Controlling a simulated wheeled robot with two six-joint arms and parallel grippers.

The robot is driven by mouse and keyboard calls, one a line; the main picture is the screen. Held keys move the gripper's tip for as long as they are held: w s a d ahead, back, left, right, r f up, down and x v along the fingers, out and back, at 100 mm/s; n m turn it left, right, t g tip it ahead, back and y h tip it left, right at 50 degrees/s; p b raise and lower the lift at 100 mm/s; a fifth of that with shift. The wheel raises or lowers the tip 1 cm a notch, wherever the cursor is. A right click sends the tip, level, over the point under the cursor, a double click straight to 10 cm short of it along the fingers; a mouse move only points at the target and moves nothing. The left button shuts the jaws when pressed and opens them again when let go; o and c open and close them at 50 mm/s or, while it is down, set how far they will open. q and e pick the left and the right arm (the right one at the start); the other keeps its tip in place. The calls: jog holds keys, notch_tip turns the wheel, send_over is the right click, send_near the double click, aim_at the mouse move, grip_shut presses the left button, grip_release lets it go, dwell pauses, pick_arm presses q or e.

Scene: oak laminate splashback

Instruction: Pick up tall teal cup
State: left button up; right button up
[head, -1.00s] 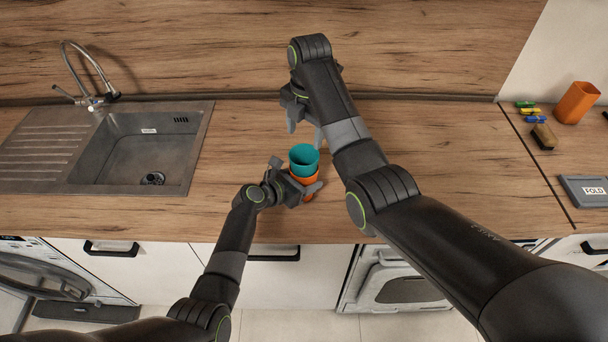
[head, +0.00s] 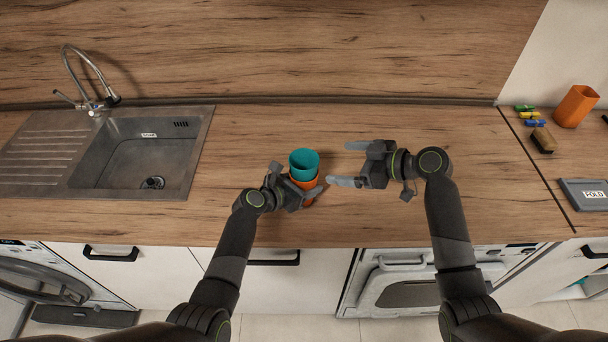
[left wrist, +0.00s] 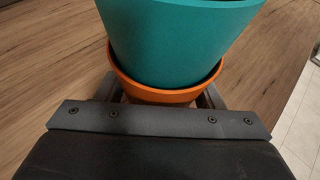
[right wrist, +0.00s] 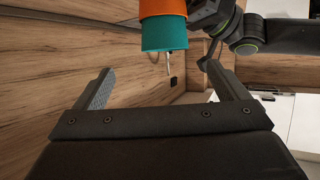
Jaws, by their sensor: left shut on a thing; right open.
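The teal cup (head: 304,160) sits nested in an orange cup (head: 304,181), its upper part standing out above the orange rim. My left gripper (head: 293,191) is shut around the orange cup. In the left wrist view the teal cup (left wrist: 180,40) rises above the orange rim (left wrist: 165,94) between the fingers. My right gripper (head: 343,164) is open and empty, to the right of the cups, its fingers pointing left towards them. In the right wrist view the teal cup (right wrist: 163,35) appears upside down beyond the fingertips, not touching them.
A steel sink (head: 137,150) with a tap lies at the left of the wooden counter (head: 400,215). At the far right are an orange container (head: 576,106), several coloured clips (head: 530,116), a brown brush (head: 543,140) and a dark FOLD sign (head: 588,193). The counter behind the cups is clear.

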send_near(293, 160)
jog(key=shift+x, duration=3.4)
jog(key=shift+d+r, duration=0.1)
jog(key=shift+s, duration=0.1)
jog(key=shift+c, duration=0.9)
jog(key=c, duration=1.1)
pick_arm(q)
jog(key=o, duration=1.1)
jog(key=shift+c, duration=0.2)
pick_arm(e)
notch_tip(293, 160, up, 10)
